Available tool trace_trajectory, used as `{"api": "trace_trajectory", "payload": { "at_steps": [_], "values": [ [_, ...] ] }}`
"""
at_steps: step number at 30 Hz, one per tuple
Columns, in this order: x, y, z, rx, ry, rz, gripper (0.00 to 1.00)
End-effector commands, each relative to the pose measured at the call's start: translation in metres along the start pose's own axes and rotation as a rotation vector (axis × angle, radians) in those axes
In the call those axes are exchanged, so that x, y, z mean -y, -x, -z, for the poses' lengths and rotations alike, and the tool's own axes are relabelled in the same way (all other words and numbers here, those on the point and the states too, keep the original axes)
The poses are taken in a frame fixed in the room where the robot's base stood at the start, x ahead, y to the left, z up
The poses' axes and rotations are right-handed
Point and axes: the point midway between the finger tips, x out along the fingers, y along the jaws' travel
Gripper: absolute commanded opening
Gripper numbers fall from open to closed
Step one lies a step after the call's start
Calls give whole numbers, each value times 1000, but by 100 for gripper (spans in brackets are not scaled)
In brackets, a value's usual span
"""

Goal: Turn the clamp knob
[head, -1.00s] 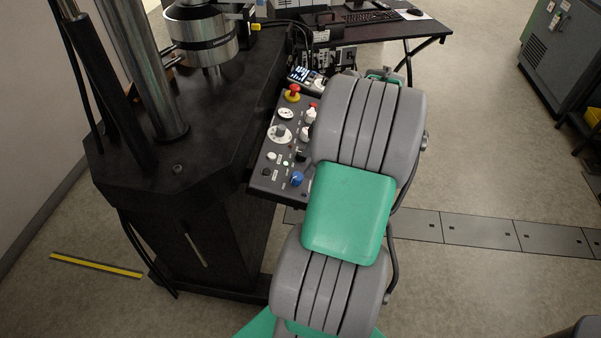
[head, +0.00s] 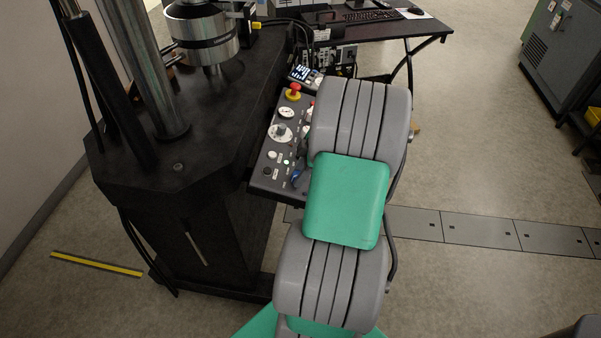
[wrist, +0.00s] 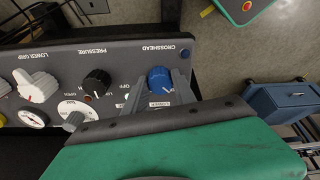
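A blue knob (wrist: 159,78) sits on the dark control panel (wrist: 115,57) under the word CROSSHEAD in the wrist view. My gripper (wrist: 158,82) is open, with one grey finger on each side of the blue knob. The right finger is very close to it; I cannot tell whether either finger touches.
A black knob (wrist: 97,82) under PRESSURE and a white knob (wrist: 38,87) under LOWER GRIP are to the left in the wrist view. A red emergency button (head: 294,91) is at the panel's far end. The black machine base (head: 185,190) stands left of the panel.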

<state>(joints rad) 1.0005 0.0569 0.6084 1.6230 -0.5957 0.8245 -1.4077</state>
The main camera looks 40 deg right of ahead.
Motion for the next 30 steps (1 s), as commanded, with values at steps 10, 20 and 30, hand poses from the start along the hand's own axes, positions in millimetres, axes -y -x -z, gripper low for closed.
{"api": "trace_trajectory", "payload": {
  "at_steps": [10,20,30],
  "values": [
    [0,0,0,0,0,0,1],
    [0,0,0,0,-12,-2,0],
    [0,1,1,0,-159,-23,0]
  ]
}}
